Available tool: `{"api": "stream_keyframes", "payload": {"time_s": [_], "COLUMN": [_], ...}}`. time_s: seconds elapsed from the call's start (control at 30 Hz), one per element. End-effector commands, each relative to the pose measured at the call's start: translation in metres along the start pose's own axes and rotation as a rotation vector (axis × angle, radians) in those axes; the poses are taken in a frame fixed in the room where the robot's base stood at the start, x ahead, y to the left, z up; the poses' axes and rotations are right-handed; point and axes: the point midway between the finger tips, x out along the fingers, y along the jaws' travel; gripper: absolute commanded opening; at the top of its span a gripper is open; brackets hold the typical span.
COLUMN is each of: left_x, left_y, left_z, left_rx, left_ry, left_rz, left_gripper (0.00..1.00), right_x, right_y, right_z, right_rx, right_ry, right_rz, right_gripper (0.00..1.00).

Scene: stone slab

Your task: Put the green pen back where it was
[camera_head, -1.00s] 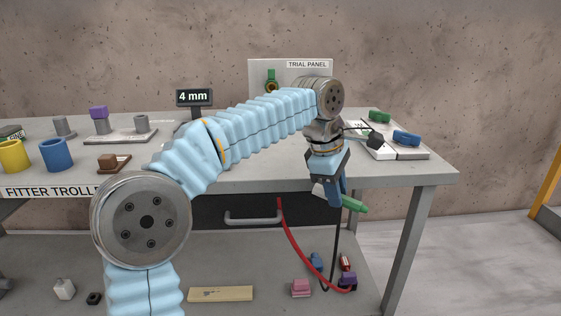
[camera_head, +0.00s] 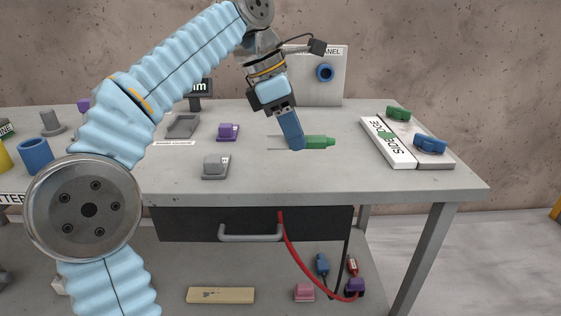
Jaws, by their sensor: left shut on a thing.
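The green pen (camera_head: 320,142) has a thick green body and a thin pale shaft pointing left. My left gripper (camera_head: 291,143) is shut on it near the middle, fingers pointing down, and hides part of it. The pen lies about level, in front of or over the middle of the grey tabletop (camera_head: 330,180); I cannot tell whether it touches. My right gripper is not in view.
A white and grey block (camera_head: 388,146) stands right of the pen, with a green part (camera_head: 398,113) and a blue part (camera_head: 430,145). Behind is the trial panel (camera_head: 334,92) with a blue ring. Left are a purple piece (camera_head: 228,132) and a grey piece (camera_head: 215,167).

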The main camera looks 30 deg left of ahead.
Motion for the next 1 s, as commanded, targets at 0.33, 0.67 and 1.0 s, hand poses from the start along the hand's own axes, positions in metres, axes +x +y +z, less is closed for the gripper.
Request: {"api": "stream_keyframes", "payload": {"time_s": [0.33,0.67,1.0], "left_x": [0.035,0.070,0.072], "left_y": [0.032,0.039,0.039], "left_z": [-0.035,-0.053,-0.053], "left_rx": [0.001,0.003,0.003], "left_ry": [0.002,0.002,0.002], "left_rz": [-0.002,-0.001,-0.001], "left_gripper": [0.00,0.00,0.27], "right_x": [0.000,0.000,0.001], "right_y": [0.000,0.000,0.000], "right_z": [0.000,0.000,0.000], "right_rx": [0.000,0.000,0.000], "right_ry": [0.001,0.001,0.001], "right_rz": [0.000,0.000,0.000], "right_gripper": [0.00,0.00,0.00]}}
